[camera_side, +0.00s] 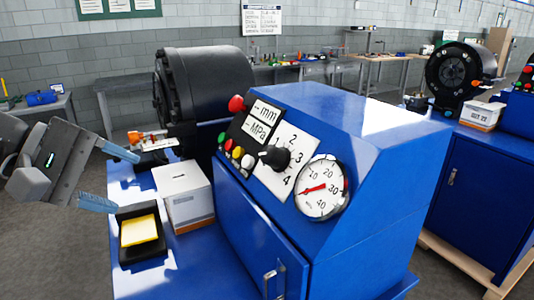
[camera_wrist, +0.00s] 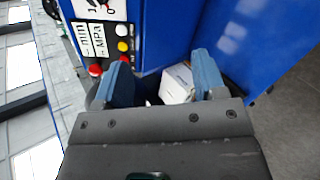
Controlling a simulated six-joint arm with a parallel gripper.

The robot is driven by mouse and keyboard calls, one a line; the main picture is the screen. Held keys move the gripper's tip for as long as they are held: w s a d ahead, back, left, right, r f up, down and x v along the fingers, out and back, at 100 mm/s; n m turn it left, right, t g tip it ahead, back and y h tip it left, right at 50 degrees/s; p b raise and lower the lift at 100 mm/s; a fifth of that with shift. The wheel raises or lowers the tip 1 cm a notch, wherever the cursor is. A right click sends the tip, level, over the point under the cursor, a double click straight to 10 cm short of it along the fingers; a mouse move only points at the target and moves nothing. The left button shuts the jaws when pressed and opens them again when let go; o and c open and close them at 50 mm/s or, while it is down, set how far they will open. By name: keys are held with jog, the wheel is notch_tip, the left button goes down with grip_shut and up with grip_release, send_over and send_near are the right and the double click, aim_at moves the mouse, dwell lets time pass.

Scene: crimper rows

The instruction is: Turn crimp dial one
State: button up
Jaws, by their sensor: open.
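The crimp dial (camera_side: 275,157) is a black knob on a white plate marked with numbers, on the sloped front of the blue crimper (camera_side: 370,120). Its pointer's exact setting is too small to tell. In the side view my gripper (camera_side: 115,178) is at the left, well apart from the dial, with its two blue fingers spread and empty. In the wrist view my gripper (camera_wrist: 165,82) also shows open, with the panel's mm/MPa display (camera_wrist: 92,40) beyond it at upper left.
A pressure gauge (camera_side: 322,187) sits right of the dial. Red, yellow, green and white buttons (camera_side: 237,153) sit left of it. A white box (camera_side: 185,195) and a black tray (camera_side: 123,223) with yellow notes stand near my gripper. A second crimper (camera_side: 460,80) stands behind right.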

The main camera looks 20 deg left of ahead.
aim_at(266, 154)
jog(key=w+d+n+h, duration=0.1)
jog(key=w+d+n, duration=0.2)
jog(key=w+d, duration=0.2)
jog(key=w+d+f+n+t+h, duration=0.1)
jog(key=w+d+n, duration=0.3)
jog(key=w+d, duration=0.2)
jog(key=w+d+f+n, duration=0.1)
jog(key=w+d+n, duration=0.3)
jog(key=w+d, duration=0.2)
jog(key=shift+w+f+t+h, duration=0.2)
jog(key=shift+t+h, duration=0.1)
jog(key=shift+h, duration=0.1)
jog(key=c, duration=0.9)
